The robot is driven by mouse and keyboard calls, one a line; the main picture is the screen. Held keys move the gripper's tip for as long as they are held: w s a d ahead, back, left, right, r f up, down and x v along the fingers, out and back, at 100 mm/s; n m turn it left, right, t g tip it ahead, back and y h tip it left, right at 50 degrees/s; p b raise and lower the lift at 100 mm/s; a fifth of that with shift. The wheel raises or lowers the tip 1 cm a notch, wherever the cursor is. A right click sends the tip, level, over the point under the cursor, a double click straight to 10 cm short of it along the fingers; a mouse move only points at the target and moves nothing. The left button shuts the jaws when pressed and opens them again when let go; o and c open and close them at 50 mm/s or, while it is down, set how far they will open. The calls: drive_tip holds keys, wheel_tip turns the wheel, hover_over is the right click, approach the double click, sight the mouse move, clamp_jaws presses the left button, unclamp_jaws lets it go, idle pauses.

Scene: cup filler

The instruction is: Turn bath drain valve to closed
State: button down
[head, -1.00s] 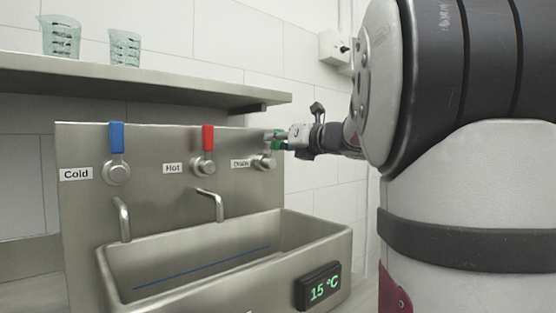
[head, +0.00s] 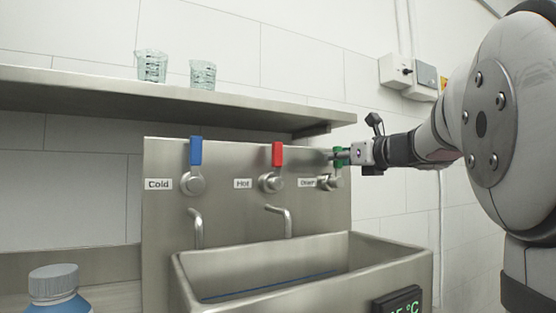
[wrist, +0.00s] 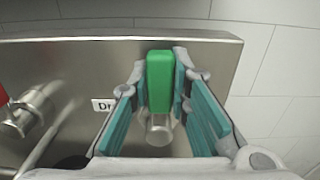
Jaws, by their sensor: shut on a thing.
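The drain valve has a green handle (wrist: 160,84) that points up from a round metal knob (wrist: 159,130) on the steel panel. In the head view the green handle (head: 339,163) is partly covered by the fingers, right of the drain label (head: 308,183). My gripper (head: 341,155) reaches in from the right. In the wrist view my gripper (wrist: 158,68) has one finger on each side of the green handle, shut on it. The bath basin (head: 290,257) stands below the panel.
The hot valve (head: 271,182) with a red handle and the cold valve (head: 193,184) with a blue handle are to the left, both handles up. A shelf (head: 200,98) holds two clear cups above. A blue bottle (head: 56,290) stands at lower left.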

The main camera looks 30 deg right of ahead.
drive_tip(key=shift+f, duration=0.1)
drive_tip(key=c, duration=1.5)
unclamp_jaws()
drive_tip(key=s, duration=1.2)
drive_tip(key=shift+a, duration=0.4)
